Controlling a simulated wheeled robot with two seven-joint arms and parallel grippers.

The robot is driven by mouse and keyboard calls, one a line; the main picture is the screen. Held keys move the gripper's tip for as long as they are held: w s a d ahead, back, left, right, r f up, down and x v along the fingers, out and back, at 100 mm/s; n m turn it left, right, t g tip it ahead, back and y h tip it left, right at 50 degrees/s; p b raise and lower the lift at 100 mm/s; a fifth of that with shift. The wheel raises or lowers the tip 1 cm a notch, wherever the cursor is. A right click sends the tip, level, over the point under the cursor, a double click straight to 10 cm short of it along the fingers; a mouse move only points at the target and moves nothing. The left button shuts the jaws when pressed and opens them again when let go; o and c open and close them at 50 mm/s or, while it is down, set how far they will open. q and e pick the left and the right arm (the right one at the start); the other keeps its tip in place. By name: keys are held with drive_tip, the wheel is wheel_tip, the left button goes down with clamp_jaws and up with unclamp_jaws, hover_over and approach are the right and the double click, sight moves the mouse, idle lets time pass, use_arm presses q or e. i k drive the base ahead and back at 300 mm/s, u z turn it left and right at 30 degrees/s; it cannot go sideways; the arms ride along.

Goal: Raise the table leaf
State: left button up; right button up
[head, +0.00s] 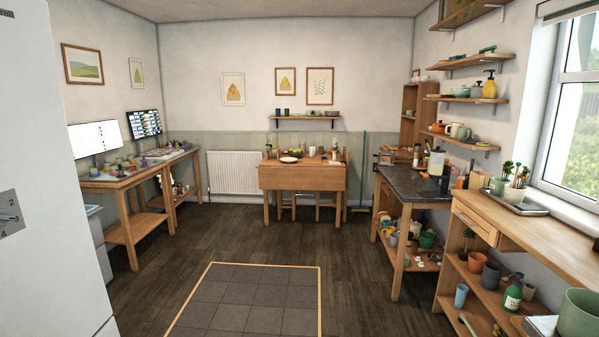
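A wooden drop-leaf table (268,165) stands at the far wall, in the middle of the head view. Its front leaf (302,178) hangs down, facing me. A plate (289,160), fruit and several small items stand on the table top. Legs and what look like chairs show below the leaf; the rest behind it is hidden. Neither of my grippers is in the head view.
Dark floor (225,236) lies open up to the table, with a tiled patch (245,300) in front of me. Desks with monitors (125,180) line the left. A dark-topped workbench (410,186) and wooden counter (540,235) line the right. A white cabinet (45,180) is close at left.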

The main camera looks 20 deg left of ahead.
sight(306, 178)
drive_tip(key=u, duration=0.25)
drive_tip(key=i, duration=2.05)
drive_tip(key=u, duration=0.4)
drive_tip(key=i, duration=4.95)
drive_tip(key=z, duration=0.25)
